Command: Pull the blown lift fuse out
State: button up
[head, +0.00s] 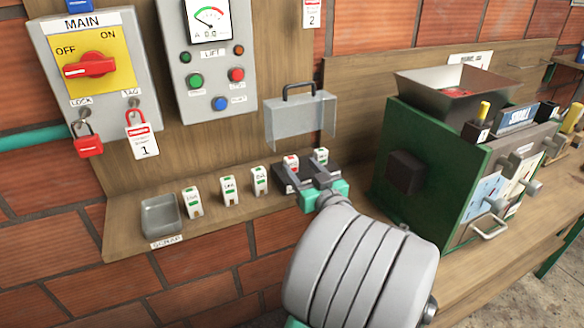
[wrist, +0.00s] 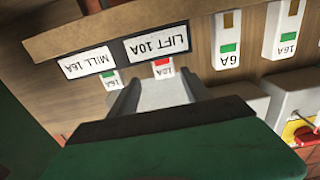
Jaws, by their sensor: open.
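The lift fuse (head: 291,164) is a white block with a red flag, seated in a dark holder (head: 283,186) on the shelf. My gripper (head: 318,182) is open in front of the holder. In the wrist view my gripper (wrist: 160,86) has its fingers pointing toward the lift fuse, which shows between them. Its lower part is hidden, so I cannot tell whether they touch it.
Several loose green-flagged fuses, such as one marked 6A (head: 260,180), stand left of the holder. A grey scrap tray (head: 160,217) is at the far left. A clear cover (head: 300,120) is above the holder. A green machine (head: 425,165) stands close on the right.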

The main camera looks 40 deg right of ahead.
aim_at(293, 163)
jog(key=w, duration=0.3)
jog(key=shift+w, duration=0.25)
grip_shut()
